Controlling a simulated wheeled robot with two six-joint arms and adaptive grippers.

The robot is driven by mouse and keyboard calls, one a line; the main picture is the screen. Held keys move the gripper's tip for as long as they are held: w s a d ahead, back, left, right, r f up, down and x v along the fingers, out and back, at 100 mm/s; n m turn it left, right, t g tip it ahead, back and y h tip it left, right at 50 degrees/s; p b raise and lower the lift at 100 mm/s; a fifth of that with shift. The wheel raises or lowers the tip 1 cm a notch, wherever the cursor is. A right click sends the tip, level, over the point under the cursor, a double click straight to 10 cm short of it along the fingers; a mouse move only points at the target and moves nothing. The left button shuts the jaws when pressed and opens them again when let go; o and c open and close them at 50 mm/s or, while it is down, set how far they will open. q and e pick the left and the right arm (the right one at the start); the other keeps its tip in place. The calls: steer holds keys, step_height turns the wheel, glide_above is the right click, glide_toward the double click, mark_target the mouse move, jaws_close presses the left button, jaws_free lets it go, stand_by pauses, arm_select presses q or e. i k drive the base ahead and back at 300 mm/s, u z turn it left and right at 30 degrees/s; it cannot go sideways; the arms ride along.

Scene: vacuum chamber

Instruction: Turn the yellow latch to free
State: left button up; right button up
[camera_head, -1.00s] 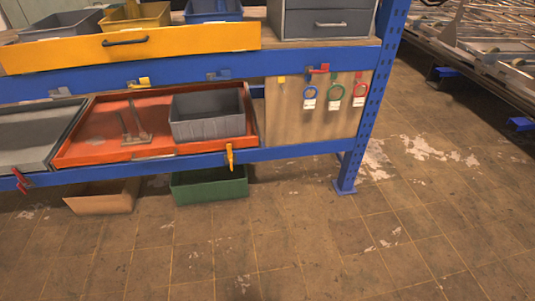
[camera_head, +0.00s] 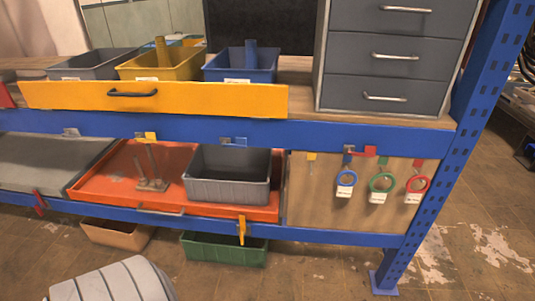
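Two yellow latches show. One yellow latch (camera_head: 147,137) sits on the upper blue beam, under the yellow drawer (camera_head: 215,100), and looks roughly sideways. The other yellow latch (camera_head: 242,230) hangs upright on the lower blue beam, in front of the red-orange drawer (camera_head: 98,187). The picture is too small to tell which position counts as free. A pale, rounded grey part of my own arm shows at the bottom left, below the shelf. Neither gripper's fingers are in view.
A red latch (camera_head: 38,204) is on the lower beam; another red latch (camera_head: 361,151) is on the upper beam. Coloured rings with tags hang from a wooden board (camera_head: 330,205). A green bin (camera_head: 224,249) stands under the shelf. The floor in front is open.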

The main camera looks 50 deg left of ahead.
mark_target(242, 223)
steer(key=u, duration=0.4)
steer(key=i, duration=0.95)
steer(key=u, duration=1.25)
steer(key=i, duration=0.45)
steer(key=u, duration=0.4)
